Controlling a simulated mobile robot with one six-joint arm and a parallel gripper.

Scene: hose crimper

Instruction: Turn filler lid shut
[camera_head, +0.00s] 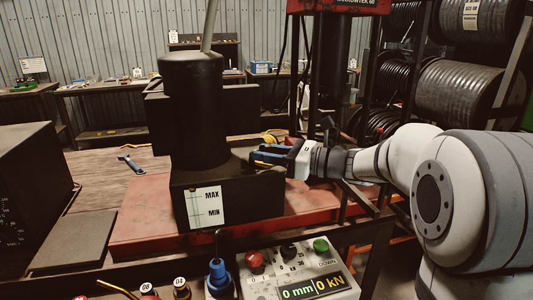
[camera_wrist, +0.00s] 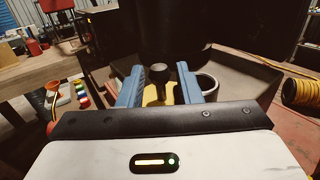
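The black hydraulic tank (camera_head: 196,115) stands on a box-shaped base with a MAX/MIN level label (camera_head: 204,206). My gripper (camera_head: 262,156) is at the right side of the tank, low above its base. In the wrist view, its two blue fingers (camera_wrist: 164,88) are spread apart. A dark upright knob (camera_wrist: 157,72) and a yellow piece (camera_wrist: 152,96) show between them; I cannot tell whether the fingers touch either. A round opening with a pale rim (camera_wrist: 208,82) lies just right of the right finger, partly hidden by it. Which part is the filler lid is unclear.
A control panel (camera_head: 297,278) with red and green buttons and a "0 mm 0 kN" display stands in front. Hose reels (camera_head: 455,88) stand at right. A yellow coil (camera_wrist: 301,92) is at the wrist view's right.

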